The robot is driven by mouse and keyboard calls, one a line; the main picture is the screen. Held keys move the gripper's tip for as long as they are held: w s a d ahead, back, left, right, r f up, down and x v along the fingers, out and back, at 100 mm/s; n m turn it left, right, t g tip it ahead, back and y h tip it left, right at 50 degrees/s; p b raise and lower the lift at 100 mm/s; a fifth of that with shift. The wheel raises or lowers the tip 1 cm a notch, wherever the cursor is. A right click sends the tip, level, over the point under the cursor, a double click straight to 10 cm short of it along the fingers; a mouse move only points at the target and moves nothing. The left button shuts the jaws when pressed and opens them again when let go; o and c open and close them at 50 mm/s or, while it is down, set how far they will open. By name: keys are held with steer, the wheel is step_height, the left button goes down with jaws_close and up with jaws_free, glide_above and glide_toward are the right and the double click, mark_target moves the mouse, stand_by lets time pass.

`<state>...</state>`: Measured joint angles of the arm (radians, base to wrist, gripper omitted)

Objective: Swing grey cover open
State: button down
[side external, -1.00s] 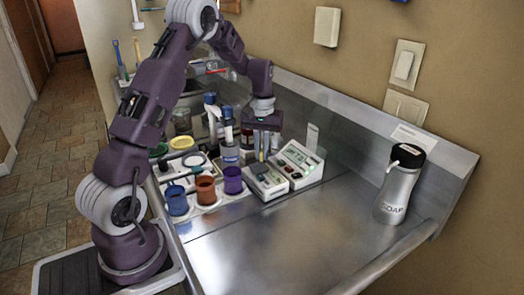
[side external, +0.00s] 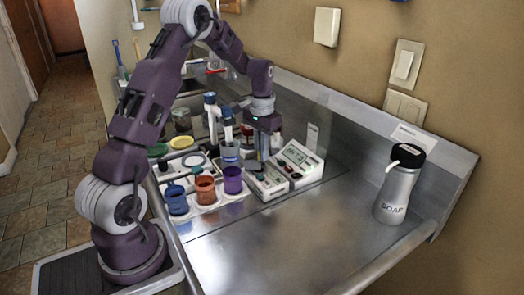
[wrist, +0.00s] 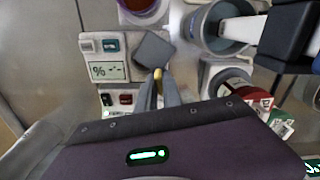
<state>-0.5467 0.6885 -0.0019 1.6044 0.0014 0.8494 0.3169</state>
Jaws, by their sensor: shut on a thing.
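The grey cover (wrist: 153,50) is a flat square plate beside a white meter (wrist: 107,70) with a "%" display and coloured buttons in the wrist view. It sits at an angle to the meter's edges. My gripper (wrist: 158,88) is shut at the cover's near edge, with a small yellowish piece between the fingertips. It seems to hold the cover there, though the exact contact is partly hidden. In the side view, my gripper (side external: 263,154) points down just above the low white meter (side external: 269,184); the cover is hard to make out there.
A second meter with a display (side external: 300,160) stands close on the right. Purple (side external: 233,181), orange (side external: 205,190) and blue (side external: 177,201) cups stand to the left. A grey bucket (wrist: 222,28) is close to the fingers. A soap bottle (side external: 396,190) stands right; the front counter is clear.

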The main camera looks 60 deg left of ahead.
steer(key=m, duration=0.5)
steer(key=shift+m, duration=0.3)
steer(key=m, duration=0.5)
steer(key=shift+m, duration=0.3)
steer(key=c, duration=1.5)
jaws_free()
step_height(320, 180, up, 7)
steer(key=shift+r, duration=0.1)
